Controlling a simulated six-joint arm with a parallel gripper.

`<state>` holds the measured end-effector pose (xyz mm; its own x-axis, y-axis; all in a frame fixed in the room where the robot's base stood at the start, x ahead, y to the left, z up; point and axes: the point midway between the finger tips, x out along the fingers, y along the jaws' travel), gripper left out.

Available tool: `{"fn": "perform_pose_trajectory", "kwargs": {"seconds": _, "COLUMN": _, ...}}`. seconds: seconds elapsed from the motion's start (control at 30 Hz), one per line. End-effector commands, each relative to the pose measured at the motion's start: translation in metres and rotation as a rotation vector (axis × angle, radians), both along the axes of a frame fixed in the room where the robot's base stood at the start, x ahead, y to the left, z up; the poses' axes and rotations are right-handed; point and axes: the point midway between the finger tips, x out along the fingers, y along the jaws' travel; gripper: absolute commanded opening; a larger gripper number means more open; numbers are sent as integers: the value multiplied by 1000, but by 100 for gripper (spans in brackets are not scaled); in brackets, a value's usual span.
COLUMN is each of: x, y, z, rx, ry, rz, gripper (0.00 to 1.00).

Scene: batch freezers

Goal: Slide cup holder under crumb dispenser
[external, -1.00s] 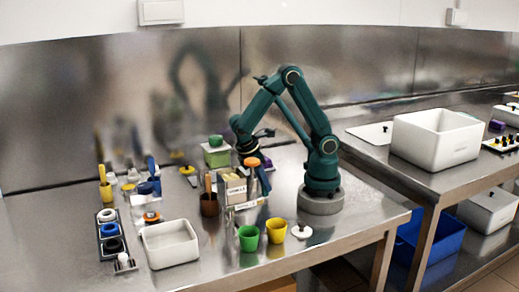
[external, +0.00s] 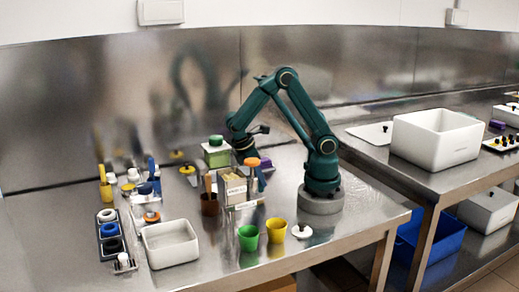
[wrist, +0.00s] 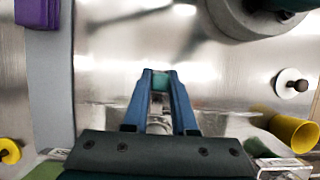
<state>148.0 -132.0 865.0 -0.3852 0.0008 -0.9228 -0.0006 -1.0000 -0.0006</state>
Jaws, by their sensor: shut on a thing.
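My gripper (wrist: 161,78) points down with its blue fingers nearly together. A small teal piece (wrist: 160,84) shows between the fingertips; whether it is part of the cup holder I cannot tell. In the external view my gripper (external: 261,182) is low beside the right side of a box labelled vanilla (external: 234,189). A clear holder-like piece (external: 246,206) is low in front of the box; part of a clear piece also shows at the wrist view's lower right (wrist: 284,167). I cannot make out the crumb dispenser for certain. A purple piece (external: 266,163) shows beside my wrist.
A green cup (external: 248,238) and a yellow cup (external: 276,230) stand in front. A white knobbed lid (external: 302,231) lies to their right. A brown cup (external: 209,205) is left of the box, and a white tub (external: 170,243) stands further left. Bare table lies right of my fingers.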

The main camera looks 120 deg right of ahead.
Motion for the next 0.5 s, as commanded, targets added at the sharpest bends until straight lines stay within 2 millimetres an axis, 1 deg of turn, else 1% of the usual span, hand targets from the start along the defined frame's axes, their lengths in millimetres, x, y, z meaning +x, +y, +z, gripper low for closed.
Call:
{"fn": "perform_pose_trajectory", "kwargs": {"seconds": 0.03, "x": 1, "y": -6, "z": 0, "rx": -3, "ry": -7, "rz": -2, "gripper": 0}}
{"fn": "perform_pose_trajectory", "kwargs": {"seconds": 0.1, "x": 1, "y": -8, "z": 0, "rx": -4, "ry": -7, "rz": -1, "gripper": 0}}
{"fn": "perform_pose_trajectory", "kwargs": {"seconds": 0.37, "x": 1, "y": -8, "z": 0, "rx": -2, "ry": -7, "rz": 2, "gripper": 0}}
{"fn": "perform_pose_trajectory", "kwargs": {"seconds": 0.4, "x": 1, "y": -8, "z": 0, "rx": -2, "ry": -7, "rz": 2, "gripper": 36}}
{"fn": "perform_pose_trajectory", "kwargs": {"seconds": 0.43, "x": 1, "y": -8, "z": 0, "rx": -2, "ry": -7, "rz": 2, "gripper": 48}}
{"fn": "perform_pose_trajectory", "kwargs": {"seconds": 0.47, "x": 1, "y": -8, "z": 0, "rx": -2, "ry": -7, "rz": 2, "gripper": 55}}
{"fn": "perform_pose_trajectory", "kwargs": {"seconds": 0.5, "x": 1, "y": -8, "z": 0, "rx": -2, "ry": -6, "rz": 2, "gripper": 55}}
